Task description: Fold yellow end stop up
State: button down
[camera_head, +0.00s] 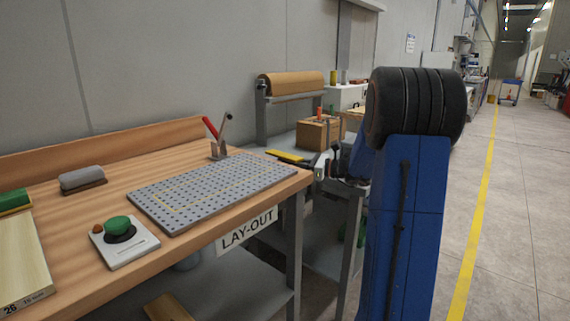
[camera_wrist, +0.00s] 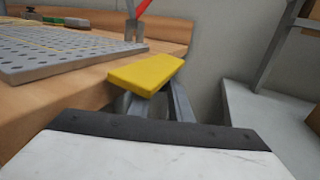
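The yellow end stop (camera_head: 285,156) is a flat bar lying about level at the right end of the wooden bench, beyond the grey perforated plate. In the wrist view the end stop (camera_wrist: 147,73) is close ahead, just past the bench corner, with its broad face up. My gripper (camera_head: 320,167) is just right of the end stop, low beside the bench end. I cannot see a clear gap or contact between them. The white and black part at the bottom of the wrist view hides what lies below.
The perforated plate (camera_head: 212,190) lies on the bench, with a red-handled clamp (camera_head: 216,138) behind it. A green push button box (camera_head: 122,240) is at the front. A second grey bench with a cardboard box (camera_head: 319,132) and paper roll (camera_head: 291,84) stands to the right. Open floor lies farther right.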

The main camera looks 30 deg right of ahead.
aim_at(280, 155)
jog(key=shift+r+n, duration=0.1)
jog(key=shift+n, duration=0.2)
jog(key=r+n, duration=0.1)
jog(key=n, duration=0.1)
jog(key=n+g+h, duration=0.1)
jog(key=shift+d+r+n+h, duration=0.15)
jog(key=shift+r+n+h, duration=0.15)
jog(key=shift+r+n, duration=0.1)
jog(key=n, duration=0.1)
jog(key=r+n+h, duration=0.2)
jog(key=n, duration=0.1)
jog(key=shift+a, duration=0.3)
jog(key=n+h, duration=0.1)
jog(key=a+n, duration=0.1)
jog(key=r+n+h, duration=0.1)
jog(key=shift+s+a+r+n+h, duration=0.1)
jog(key=shift+s+a+n+h, duration=0.05)
jog(key=shift+s+n+h, duration=0.2)
jog(key=shift+s+a+r+n+t+h, duration=0.15)
jog(key=shift+a+n+t+h, duration=0.25)
jog(key=shift+n+h, duration=0.5)
jog(key=shift+n, duration=0.25)
jog(key=c, duration=1.9)
grip_release()
